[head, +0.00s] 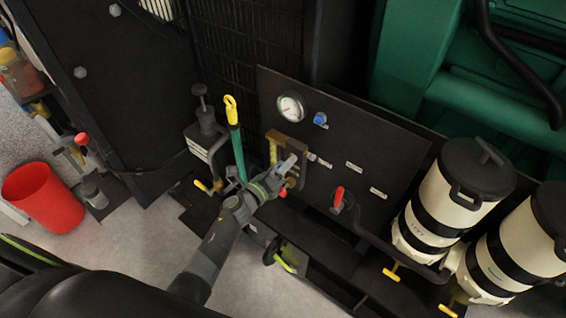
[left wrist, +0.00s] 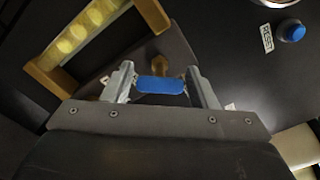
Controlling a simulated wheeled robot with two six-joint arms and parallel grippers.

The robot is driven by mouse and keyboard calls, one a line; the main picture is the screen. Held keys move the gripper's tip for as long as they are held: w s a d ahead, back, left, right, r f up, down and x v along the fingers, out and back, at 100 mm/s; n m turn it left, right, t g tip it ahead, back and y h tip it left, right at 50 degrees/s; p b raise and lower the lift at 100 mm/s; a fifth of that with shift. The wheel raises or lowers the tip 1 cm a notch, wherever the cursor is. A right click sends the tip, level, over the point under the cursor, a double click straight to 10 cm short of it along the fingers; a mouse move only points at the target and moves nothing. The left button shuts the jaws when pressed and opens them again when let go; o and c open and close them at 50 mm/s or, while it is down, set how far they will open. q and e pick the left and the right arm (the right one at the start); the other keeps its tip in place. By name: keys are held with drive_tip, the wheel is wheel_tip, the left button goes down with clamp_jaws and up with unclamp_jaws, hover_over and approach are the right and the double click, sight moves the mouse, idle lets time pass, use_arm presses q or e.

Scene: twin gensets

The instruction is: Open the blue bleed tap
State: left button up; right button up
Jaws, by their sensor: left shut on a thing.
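The blue bleed tap (left wrist: 160,85) shows in the left wrist view as a small blue handle in front of a brass stem. My left gripper (left wrist: 164,86) is shut on this handle, with one grey finger at each end of it. The handle lies straight across between the fingers. In the head view my left gripper (head: 285,174) is at the black panel, below the brass-ended sight glass, and it hides the tap there. My right gripper is not in view.
A yellow sight glass (left wrist: 85,32) in a brass frame is close to the left finger. The black panel (head: 350,150) carries a gauge (head: 290,107), a blue button (head: 320,119) and a red lever (head: 338,198). White canisters (head: 445,205) stand right. A red bin (head: 45,197) stands left.

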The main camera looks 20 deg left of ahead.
use_arm(q)
drive_tip(key=n+p, duration=0.1)
drive_tip(key=n, duration=0.2)
drive_tip(key=shift+n, duration=0.4)
drive_tip(key=n+p, duration=0.1)
drive_tip(key=n, duration=0.2)
drive_tip(key=shift+n+p, duration=0.3)
drive_tip(key=shift+p, duration=0.05)
drive_tip(key=n+p, duration=0.2)
drive_tip(key=n, duration=0.3)
drive_tip(key=shift+f, duration=0.1)
drive_tip(key=shift+n, duration=0.4)
drive_tip(key=o, duration=0.9)
drive_tip(key=shift+s, duration=0.1)
drive_tip(key=b+v, duration=0.1)
drive_tip(key=v, duration=1.6)
drive_tip(key=shift+s+a, duration=0.1)
